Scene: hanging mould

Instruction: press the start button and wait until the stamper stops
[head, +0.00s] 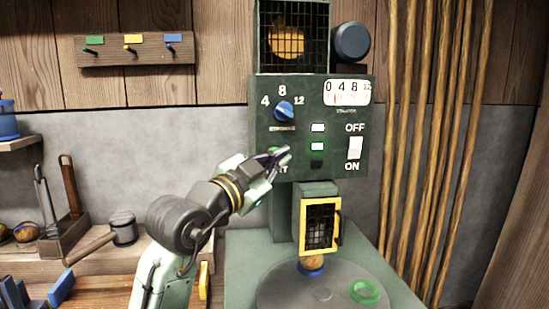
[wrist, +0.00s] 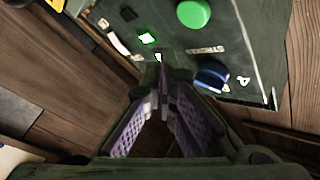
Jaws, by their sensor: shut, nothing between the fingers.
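The stamper (head: 350,195) is a dark green machine with a control panel (head: 260,110). The green start button (wrist: 194,13) is clear in the wrist view; in the head view my gripper mostly hides it and its label. My gripper (head: 285,155) is shut and empty in front of the lower panel, its fingertips (wrist: 160,68) pointing at the panel beside the button. Whether they touch anything is unclear. A blue strokes knob (head: 284,110), a white dial (head: 347,92) and a white OFF/ON switch (head: 355,148) show. The lower lamp (head: 317,146) glows green.
A yellow-framed guard (head: 320,227) hangs above a round grey plate (head: 285,295) bearing a green ring (head: 364,291). A bench with a mallet (head: 123,227) and tools lies left. Upright poles (head: 430,150) stand right. A peg rack (head: 134,49) hangs on the wall.

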